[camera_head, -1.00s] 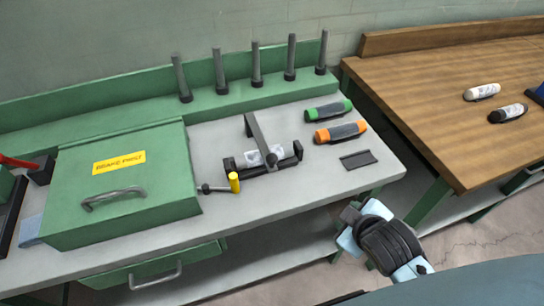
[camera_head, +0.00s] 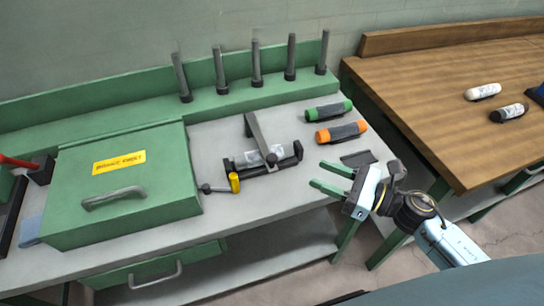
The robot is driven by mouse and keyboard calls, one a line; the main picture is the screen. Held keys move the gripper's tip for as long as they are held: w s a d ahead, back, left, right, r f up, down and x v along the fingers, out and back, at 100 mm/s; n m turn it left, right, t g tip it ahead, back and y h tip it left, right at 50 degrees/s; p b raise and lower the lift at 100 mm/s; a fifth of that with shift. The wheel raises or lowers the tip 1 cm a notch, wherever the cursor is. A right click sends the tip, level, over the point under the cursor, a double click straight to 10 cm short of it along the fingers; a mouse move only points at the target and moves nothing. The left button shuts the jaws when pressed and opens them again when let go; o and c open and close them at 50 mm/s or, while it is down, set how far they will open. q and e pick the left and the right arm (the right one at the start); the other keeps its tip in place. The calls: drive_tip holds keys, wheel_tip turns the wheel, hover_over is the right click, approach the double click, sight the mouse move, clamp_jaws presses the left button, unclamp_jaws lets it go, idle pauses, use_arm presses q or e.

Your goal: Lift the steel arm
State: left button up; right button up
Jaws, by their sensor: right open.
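The steel arm (camera_head: 260,137) is a grey bar on a black cradle (camera_head: 284,164) in the middle of the grey bench. It slants from upper left down to a rounded end at the cradle, across a pale clear-looking part (camera_head: 249,158). My left gripper is not in view.
A green box (camera_head: 120,210) with a handle and yellow label stands left. Green (camera_head: 328,110) and orange (camera_head: 341,132) banded cylinders lie at right. A dark flat pad (camera_head: 357,158) lies behind my gripper. Several upright pegs line the back ledge. A wooden table (camera_head: 450,80) stands right.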

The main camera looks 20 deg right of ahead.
sight(272, 157)
drive_tip(key=shift+n+g, duration=0.3)
drive_tip(key=shift+n, duration=0.2)
drive_tip(key=p+x, duration=0.1)
drive_tip(key=x, duration=0.5)
drive_tip(key=p+x, duration=0.1)
drive_tip(key=x, duration=0.6)
drive_tip(key=shift+s+a+p, duration=0.15)
drive_tip(key=shift+a+p, duration=0.15)
clamp_jaws()
